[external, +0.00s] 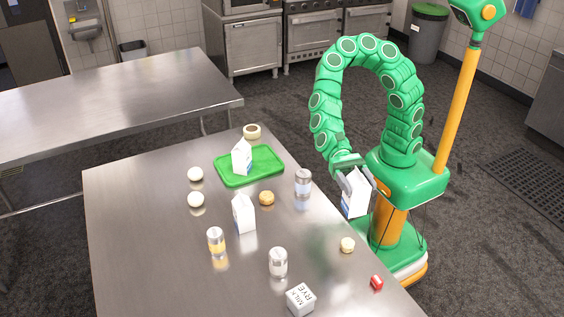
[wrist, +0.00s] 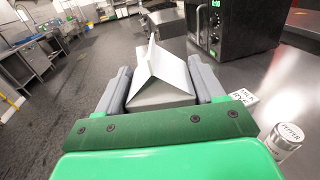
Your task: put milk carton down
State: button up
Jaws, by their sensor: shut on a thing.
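My gripper (external: 361,184) is shut on a white milk carton (external: 355,200), at the right edge of the steel table (external: 150,240). In the wrist view the carton's gabled top (wrist: 165,70) sits between the two grey fingers of my gripper (wrist: 162,85). The external view shows the carton raised and slightly tilted beside the table edge; its exact height is unclear. A second carton (external: 242,158) stands on a green tray (external: 230,182). A third carton (external: 244,214) stands upright near the table's middle.
A white lettered box (external: 300,299) and a small red item (external: 376,282) lie near the front. Bare steel lies at the table's left.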

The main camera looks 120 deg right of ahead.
jog(key=w+d+m+t+h, duration=0.2)
jog(key=w+d+t, duration=0.15)
jog(key=d, duration=0.75)
jog(key=w+d+m+t+h, duration=0.1)
jog(key=w+d+m+t, duration=0.25)
jog(key=d, duration=0.75)
jog(key=w+d+m+t+h, duration=0.15)
jog(key=w+d, duration=0.35)
jog(key=d, duration=0.6)
jog(key=s+d+m+t+h, duration=0.2)
jog(key=d+h, duration=0.1)
jog(key=d, duration=0.9)
jog(key=s+d+m+t+h, duration=0.2)
jog(key=d+t+h, duration=0.1)
jog(key=d, duration=0.9)
notch_tip(320, 180, down, 16)
jog(key=shift+f, duration=0.25)
jog(key=shift+f, duration=0.15)
jog(key=o, duration=1.4)
